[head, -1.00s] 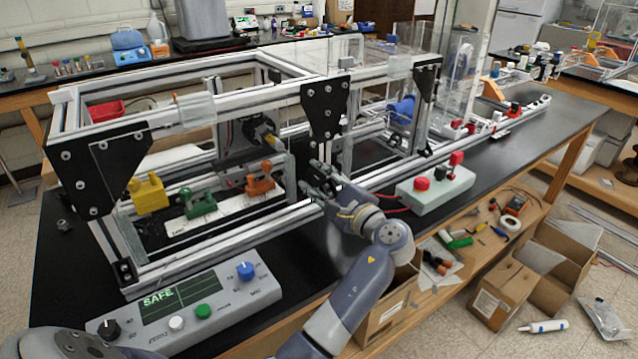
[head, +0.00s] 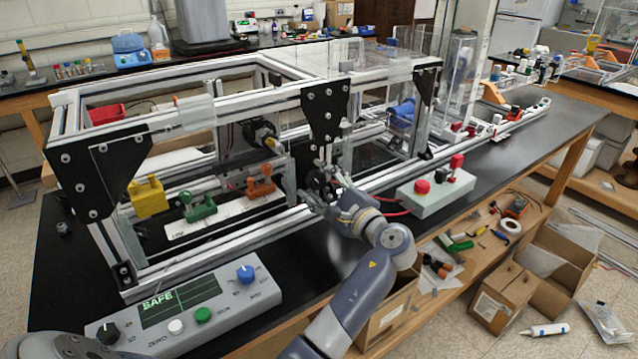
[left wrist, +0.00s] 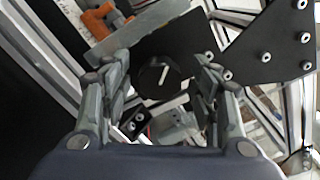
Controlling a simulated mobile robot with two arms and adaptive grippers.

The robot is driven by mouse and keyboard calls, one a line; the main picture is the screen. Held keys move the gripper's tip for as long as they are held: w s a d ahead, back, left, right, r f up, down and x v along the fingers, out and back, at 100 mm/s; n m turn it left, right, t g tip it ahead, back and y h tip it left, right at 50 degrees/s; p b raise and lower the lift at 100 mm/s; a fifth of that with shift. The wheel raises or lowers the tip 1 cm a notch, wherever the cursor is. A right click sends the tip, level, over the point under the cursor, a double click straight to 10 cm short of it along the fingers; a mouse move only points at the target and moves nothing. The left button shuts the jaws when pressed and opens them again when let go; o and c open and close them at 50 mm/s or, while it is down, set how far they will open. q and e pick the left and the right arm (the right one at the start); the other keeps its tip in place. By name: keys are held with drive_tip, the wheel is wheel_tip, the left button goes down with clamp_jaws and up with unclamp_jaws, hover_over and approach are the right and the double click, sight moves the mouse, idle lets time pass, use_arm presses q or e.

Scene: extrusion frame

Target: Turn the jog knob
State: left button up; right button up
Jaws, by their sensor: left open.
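A round black knob (head: 325,184) with a pale pointer bar sits low on the front of the extrusion frame, below a black corner plate. It also shows in the left wrist view (left wrist: 152,84), facing me between the fingers. My left gripper (head: 314,180) is open, with one finger on either side of the knob. In the left wrist view, the open fingers (left wrist: 155,72) show gaps to the knob on both sides; I cannot tell whether their tips reach its depth. My right gripper is not in view.
A control box (head: 190,310) with a SAFE display, a blue knob (head: 245,273) and buttons stands at the front left. Green (head: 197,206) and orange (head: 261,188) clamps are inside the frame. A pale box with red buttons (head: 440,193) stands to the right.

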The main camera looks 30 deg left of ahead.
use_arm(q)
drive_tip(key=v, duration=0.7)
drive_tip(key=shift+d, duration=0.15)
drive_tip(key=shift+f, duration=0.1)
